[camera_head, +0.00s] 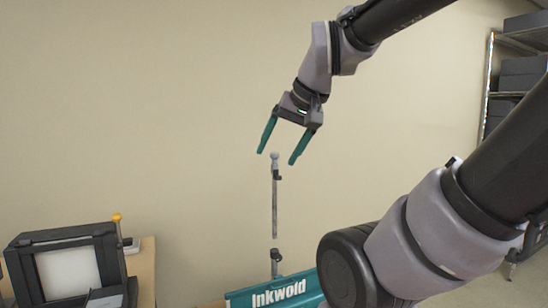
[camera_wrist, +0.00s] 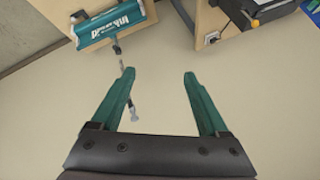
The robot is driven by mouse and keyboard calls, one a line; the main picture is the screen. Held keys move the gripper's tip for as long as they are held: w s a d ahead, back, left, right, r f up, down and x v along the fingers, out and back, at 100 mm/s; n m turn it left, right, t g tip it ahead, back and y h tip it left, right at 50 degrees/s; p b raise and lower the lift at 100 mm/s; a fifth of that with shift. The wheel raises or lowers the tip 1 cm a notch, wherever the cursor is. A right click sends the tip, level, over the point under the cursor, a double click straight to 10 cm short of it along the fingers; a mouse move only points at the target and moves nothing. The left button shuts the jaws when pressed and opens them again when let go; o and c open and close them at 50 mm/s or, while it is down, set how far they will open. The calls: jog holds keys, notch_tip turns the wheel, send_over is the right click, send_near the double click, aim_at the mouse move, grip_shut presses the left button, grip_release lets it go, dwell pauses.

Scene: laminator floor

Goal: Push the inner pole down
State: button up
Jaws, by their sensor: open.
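The thin grey inner pole (camera_head: 274,208) stands upright, with a light knob at its top. Below it, a dark clamp (camera_head: 276,255) sits above the teal "Inkwold" base (camera_head: 268,294); in the wrist view the base (camera_wrist: 108,24) is at top left. My gripper (camera_head: 276,158) is open and empty, its teal fingers pointing down around the height of the pole's top. In the wrist view the gripper (camera_wrist: 158,73) shows the pole's top end (camera_wrist: 132,112) just inside the left finger, which hides part of the pole. Whether they touch, I cannot tell.
A black framed machine (camera_head: 68,268) with a yellow-knobbed lever (camera_head: 117,218) stands on a wooden surface at lower left. A metal shelf (camera_head: 490,75) with dark boxes is at right. A plain beige wall is behind the pole.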

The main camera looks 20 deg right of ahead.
jog(key=w+d+r+m+g+y, duration=0.1)
jog(key=w+r+m+g+y, duration=0.15)
jog(key=w+m, duration=0.7)
jog(key=m+t+y, duration=0.5)
jog(key=m, duration=0.8)
send_over(275, 163)
jog(key=s+d, duration=0.5)
jog(key=d, duration=0.2)
notch_tip(275, 163, down, 8)
jog(key=x, duration=1)
jog(key=shift+s+f, duration=0.2)
grip_shut()
